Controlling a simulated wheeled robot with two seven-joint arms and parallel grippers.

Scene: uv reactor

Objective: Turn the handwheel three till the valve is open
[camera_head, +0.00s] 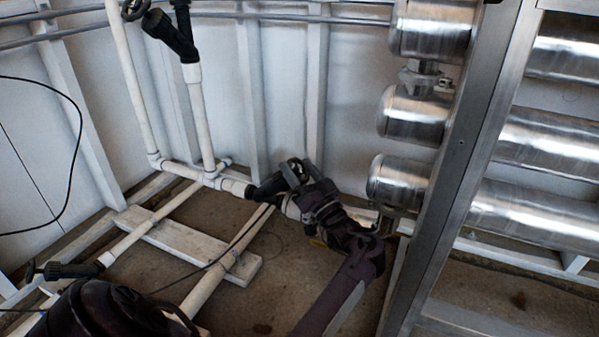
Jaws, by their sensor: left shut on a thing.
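A black handwheel (291,166) sits on a black angled valve (266,187) in the low white pipe run near the back wall. My left gripper (306,174) reaches up to it from the lower right and is shut on its rim. The gripper and wrist hide the right part of the wheel and some of the pipe behind. I see no marking that tells the wheel's number, and the valve's inner state does not show. My right gripper is not in view.
Another black valve with a handwheel (134,9) is at the upper left, and a third valve (62,271) lies low at the left. Shiny steel cylinders (412,115) and a metal post (462,150) stand close on the right. White pipes (203,125) and a floor plank (190,243) lie left.

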